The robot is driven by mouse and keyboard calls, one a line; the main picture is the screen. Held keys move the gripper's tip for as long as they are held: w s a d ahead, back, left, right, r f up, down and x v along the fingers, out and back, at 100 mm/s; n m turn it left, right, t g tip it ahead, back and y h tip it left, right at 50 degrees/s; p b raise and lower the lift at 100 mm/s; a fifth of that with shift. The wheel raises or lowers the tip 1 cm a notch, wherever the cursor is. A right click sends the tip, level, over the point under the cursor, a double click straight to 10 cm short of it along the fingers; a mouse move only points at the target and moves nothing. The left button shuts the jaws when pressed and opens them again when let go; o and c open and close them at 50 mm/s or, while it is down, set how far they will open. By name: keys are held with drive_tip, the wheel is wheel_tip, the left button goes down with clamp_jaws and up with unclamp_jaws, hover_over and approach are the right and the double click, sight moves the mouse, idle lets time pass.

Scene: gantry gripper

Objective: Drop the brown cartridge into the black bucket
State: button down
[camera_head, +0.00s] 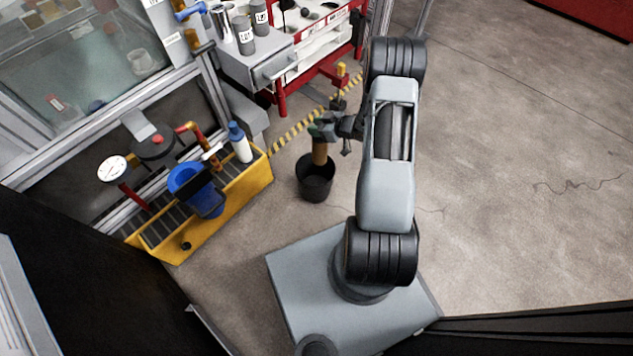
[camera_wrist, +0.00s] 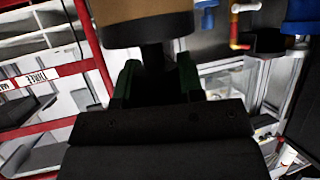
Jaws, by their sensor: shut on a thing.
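The brown cartridge (camera_head: 320,152) hangs roughly upright from my gripper (camera_head: 322,131) in the head view. Its lower end appears over the mouth of the black bucket (camera_head: 315,184), which stands on the floor; whether it is inside the rim or just above it, I cannot tell. In the wrist view the cartridge (camera_wrist: 145,18) fills the top of the picture, with a dark narrower part between the green-edged fingers of my gripper (camera_wrist: 155,80). The gripper is shut on the cartridge. The bucket is not visible in the wrist view.
A yellow tray (camera_head: 225,215) with a blue container (camera_head: 195,187) and a white bottle (camera_head: 240,143) stands left of the bucket. A red-framed cart (camera_head: 283,100) is behind. A yellow-black striped line (camera_head: 300,125) runs near the bucket. Open floor (camera_head: 500,150) lies to the right.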

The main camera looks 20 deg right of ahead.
wheel_tip(320, 180, down, 6)
drive_tip(key=b, duration=0.5)
drive_tip(key=shift+r, duration=0.25)
drive_tip(key=c, duration=0.7)
unclamp_jaws()
drive_tip(key=shift+o, duration=0.2)
drive_tip(key=p+v, duration=0.5)
drive_tip(key=v, duration=0.8)
drive_tip(key=shift+s+d, duration=0.2)
drive_tip(key=shift+s, duration=0.1)
drive_tip(key=shift+r, duration=0.15)
